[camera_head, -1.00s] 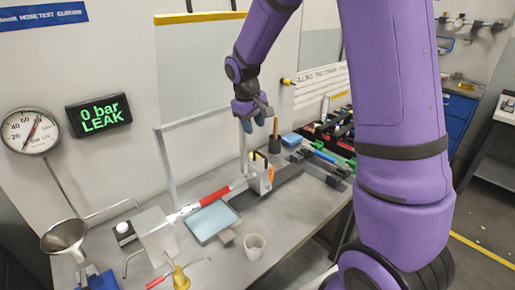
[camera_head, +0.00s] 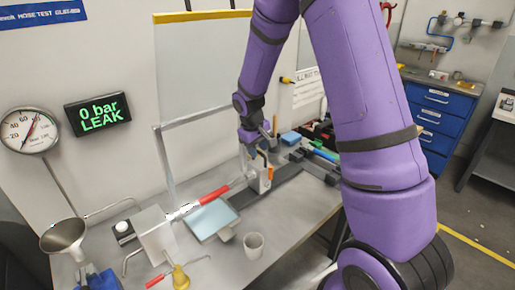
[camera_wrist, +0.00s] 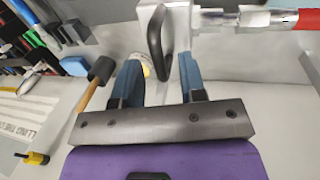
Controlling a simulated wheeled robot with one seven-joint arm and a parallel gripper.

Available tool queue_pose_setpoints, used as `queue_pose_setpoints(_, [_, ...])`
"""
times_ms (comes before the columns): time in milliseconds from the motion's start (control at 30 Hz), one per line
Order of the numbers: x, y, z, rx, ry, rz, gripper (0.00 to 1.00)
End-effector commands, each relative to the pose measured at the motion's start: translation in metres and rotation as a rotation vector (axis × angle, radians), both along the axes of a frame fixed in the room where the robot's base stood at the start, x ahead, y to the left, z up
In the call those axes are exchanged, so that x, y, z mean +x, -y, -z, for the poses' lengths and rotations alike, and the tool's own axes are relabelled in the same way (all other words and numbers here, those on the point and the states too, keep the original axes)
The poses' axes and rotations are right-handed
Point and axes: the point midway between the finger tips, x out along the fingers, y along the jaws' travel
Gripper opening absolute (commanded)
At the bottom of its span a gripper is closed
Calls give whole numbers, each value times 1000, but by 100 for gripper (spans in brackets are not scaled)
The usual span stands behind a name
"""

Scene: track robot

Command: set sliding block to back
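My gripper (camera_head: 260,147) is just above the block in the head view. In the wrist view my gripper (camera_wrist: 160,68) is open. Its two blue fingers are apart, with the handle's lower end between them. I cannot tell whether either finger touches the handle.
A red and silver hose (camera_head: 205,198) runs left from the block above a blue-grey tray (camera_head: 212,220). Tools and a mallet (camera_wrist: 95,80) lie beyond the rail. The gauge screen (camera_head: 97,114) reads "0 bar LEAK".

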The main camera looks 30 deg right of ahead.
Motion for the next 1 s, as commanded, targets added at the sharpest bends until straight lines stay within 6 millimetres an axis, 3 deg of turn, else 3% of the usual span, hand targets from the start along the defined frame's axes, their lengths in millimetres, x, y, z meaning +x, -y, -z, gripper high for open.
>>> queue_pose_setpoints(67, [0,0,0,0,0,0,38])
queue_pose_setpoints(233, [0,0,0,0,0,0,0])
queue_pose_setpoints(533, [2,9,0,0,1,4,0])
queue_pose_setpoints(1000, [23,112,-1,0,2,6,0])
